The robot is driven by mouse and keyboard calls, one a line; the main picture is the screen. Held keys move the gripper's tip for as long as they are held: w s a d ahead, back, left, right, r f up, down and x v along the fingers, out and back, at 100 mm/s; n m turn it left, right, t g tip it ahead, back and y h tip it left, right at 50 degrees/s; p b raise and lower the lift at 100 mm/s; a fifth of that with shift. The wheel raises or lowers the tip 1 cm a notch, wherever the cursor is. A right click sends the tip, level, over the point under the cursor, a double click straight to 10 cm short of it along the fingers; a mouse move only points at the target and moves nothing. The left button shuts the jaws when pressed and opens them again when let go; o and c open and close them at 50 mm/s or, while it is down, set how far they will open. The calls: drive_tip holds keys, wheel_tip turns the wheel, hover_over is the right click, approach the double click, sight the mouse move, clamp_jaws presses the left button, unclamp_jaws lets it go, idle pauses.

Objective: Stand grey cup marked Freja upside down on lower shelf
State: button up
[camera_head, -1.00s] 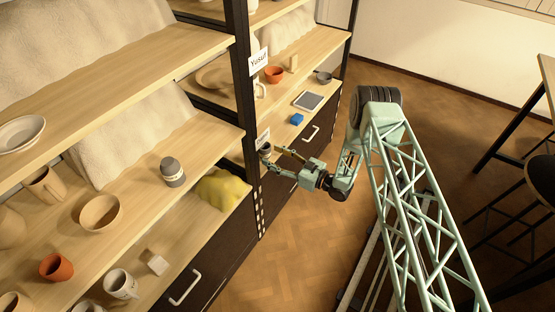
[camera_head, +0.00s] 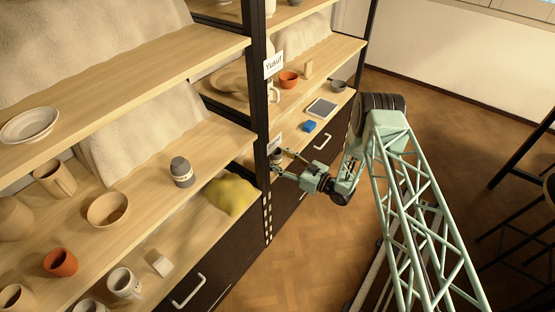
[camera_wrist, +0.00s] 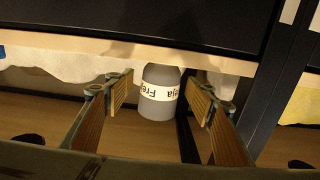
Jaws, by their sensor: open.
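The grey cup marked Freja (camera_wrist: 158,97) has a white name band and stands between my open fingers in the wrist view. The cup is at the front of the right bay's lower shelf (camera_head: 322,123), beside the black post.
A similar grey cup (camera_head: 182,172) with a pale band stands on the left bay's shelf. A yellow cloth (camera_head: 231,194) lies below it. The black post (camera_wrist: 270,100) stands close beside my fingers.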

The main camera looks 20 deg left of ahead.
drive_tip(key=c, duration=1)
drive_tip(key=shift+r, duration=0.1)
drive_tip(key=shift+r+p, duration=0.45)
drive_tip(key=shift+r, duration=0.75)
drive_tip(key=shift+v, duration=7)
